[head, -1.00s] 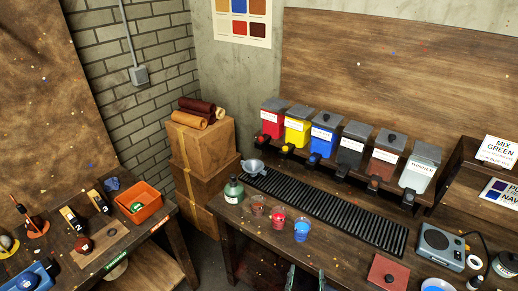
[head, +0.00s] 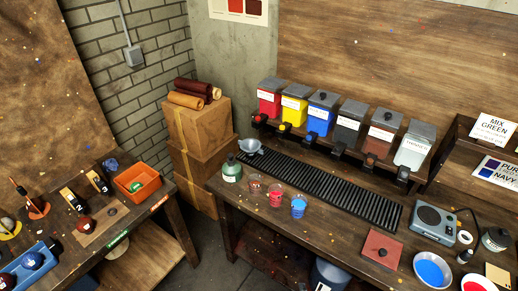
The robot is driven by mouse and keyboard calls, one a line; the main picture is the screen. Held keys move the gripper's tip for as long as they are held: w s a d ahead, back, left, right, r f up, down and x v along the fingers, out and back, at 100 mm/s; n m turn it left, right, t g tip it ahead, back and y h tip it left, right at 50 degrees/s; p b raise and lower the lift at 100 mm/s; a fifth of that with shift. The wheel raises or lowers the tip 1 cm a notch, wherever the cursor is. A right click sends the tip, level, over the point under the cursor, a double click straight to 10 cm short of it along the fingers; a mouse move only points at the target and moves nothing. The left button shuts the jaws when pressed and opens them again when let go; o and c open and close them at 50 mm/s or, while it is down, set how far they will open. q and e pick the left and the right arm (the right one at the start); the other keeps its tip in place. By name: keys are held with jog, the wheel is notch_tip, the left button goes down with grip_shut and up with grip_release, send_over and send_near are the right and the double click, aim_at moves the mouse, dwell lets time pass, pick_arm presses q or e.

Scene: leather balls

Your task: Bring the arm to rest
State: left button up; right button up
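Neither of my grippers nor my arms shows in the head view. The wooden workbench (head: 226,190) on the right carries three small clear cups: one brownish (head: 254,184), one red (head: 275,195) and one blue (head: 298,206). They stand in a row in front of a black ribbed strip (head: 320,190).
Paint dispensers, including a red one (head: 269,97), line the bench's back. A grey scale (head: 437,225), a reddish-brown slab (head: 382,248) and a blue dish (head: 432,270) lie at right. A second table (head: 150,225) with an orange bin (head: 138,182) stands left. Floor shows between the tables.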

jog(key=s+d+f+n+g, duration=0.2)
jog(key=s+f+n, duration=0.2)
jog(key=s+f, duration=0.3)
jog(key=s+d+f+n+g+y, duration=0.1)
jog(key=s+d+f+n+g, duration=0.2)
jog(key=s+f, duration=0.45)
jog(key=s+d+f+n+g, duration=0.2)
jog(key=s+f+n, duration=0.25)
jog(key=f, duration=0.55)
jog(key=s+d+f+n+g, duration=0.2)
jog(key=s+d+f+n, duration=0.1)
jog(key=s, duration=0.4)
jog(key=s+d+f+n+g+h, duration=0.1)
jog(key=s+d+f+n+g, duration=0.1)
jog(key=s, duration=0.6)
jog(key=s+d+f+n+g, duration=0.3)
jog(key=s+d+n, duration=0.1)
jog(key=s, duration=0.3)
jog(key=shift+s+d+f+h, duration=0.15)
jog(key=shift+s+f+h, duration=0.15)
jog(key=shift+s+f, duration=0.05)
